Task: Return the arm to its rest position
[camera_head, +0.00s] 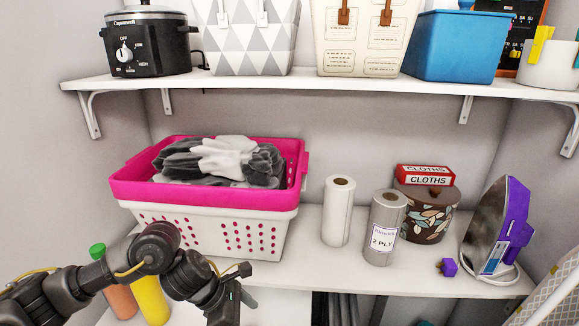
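My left arm comes in from the lower left, bent at its joints, in front of the white and pink laundry basket (215,232). My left gripper (235,303) is at the bottom edge of the head view, below the basket's front. It is seen from behind and partly cut off, so its fingers are not clear and I cannot tell whether it is open or shut. No object shows in it. My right arm and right gripper are not in view.
Grey and white cloths (222,158) fill the basket. Two rolls (338,212), a CLOTHS box (425,176) on a patterned canister (428,212) and a purple iron (496,228) stand on the same shelf. Bottles (150,299) stand behind my arm. An upper shelf (300,92) holds bins.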

